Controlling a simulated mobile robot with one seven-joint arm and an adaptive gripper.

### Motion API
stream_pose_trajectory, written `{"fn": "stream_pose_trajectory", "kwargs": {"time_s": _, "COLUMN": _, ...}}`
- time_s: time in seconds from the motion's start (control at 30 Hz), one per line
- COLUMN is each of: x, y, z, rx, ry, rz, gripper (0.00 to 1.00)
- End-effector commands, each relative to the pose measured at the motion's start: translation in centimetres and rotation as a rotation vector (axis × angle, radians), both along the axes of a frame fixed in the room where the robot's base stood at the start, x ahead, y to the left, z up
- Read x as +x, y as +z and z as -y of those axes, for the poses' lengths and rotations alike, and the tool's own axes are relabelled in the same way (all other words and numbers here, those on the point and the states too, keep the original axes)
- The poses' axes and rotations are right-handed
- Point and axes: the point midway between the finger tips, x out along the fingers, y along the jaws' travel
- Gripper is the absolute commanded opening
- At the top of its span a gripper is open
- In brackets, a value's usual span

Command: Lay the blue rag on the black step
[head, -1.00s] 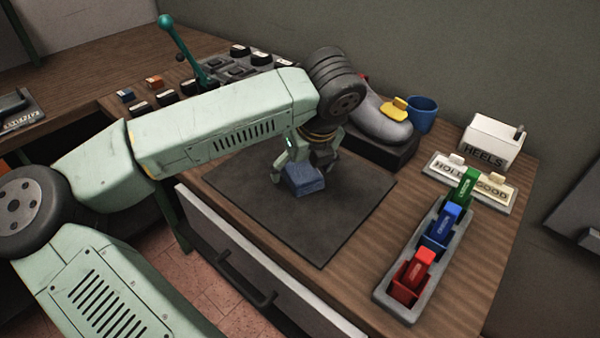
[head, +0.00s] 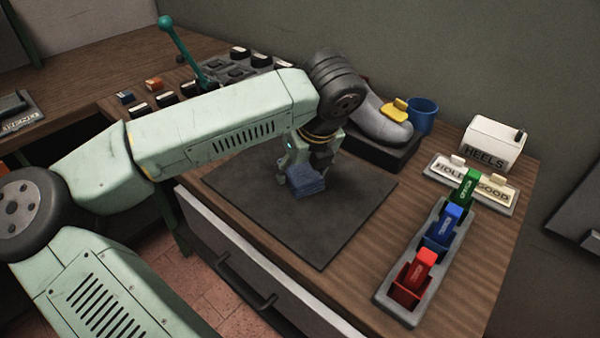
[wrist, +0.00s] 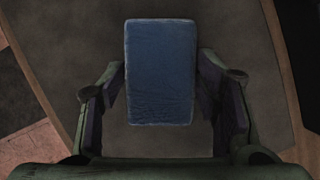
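The blue rag (head: 307,183) is a small folded block over the dark mat, below my gripper (head: 302,177). In the wrist view the rag (wrist: 160,72) stands lengthwise between my two fingers (wrist: 160,95), which are drawn in against its long sides. My gripper looks shut on it. I cannot tell whether the rag still touches the mat. The black step (head: 392,156) is the low black block at the back of the bench, behind and right of my gripper. A grey shoe shape (head: 382,118) with a yellow piece rests on it. My wrist hides its left part.
The dark mat (head: 335,225) is otherwise clear. A blue cup (head: 422,115) stands behind the step. To the right are a white HEELS box (head: 492,143), a label stand (head: 450,178), and a grey tray (head: 402,310) with red, blue and green pieces. A teal lever (head: 183,50) rises at back left.

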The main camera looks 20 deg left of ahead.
Motion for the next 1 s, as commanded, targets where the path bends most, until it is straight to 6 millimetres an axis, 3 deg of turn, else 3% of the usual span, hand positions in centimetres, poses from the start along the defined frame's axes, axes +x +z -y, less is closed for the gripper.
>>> {"fn": "stream_pose_trajectory", "kwargs": {"time_s": 0.4, "x": 0.0, "y": 0.0, "z": 0.0, "rx": 0.0, "ry": 0.0, "rz": 0.0, "gripper": 0.27}}
{"fn": "stream_pose_trajectory", "kwargs": {"time_s": 1.0, "x": 0.1, "y": 1.3, "z": -0.1, "rx": 0.003, "ry": 0.002, "rz": 0.004, "gripper": 0.27}}
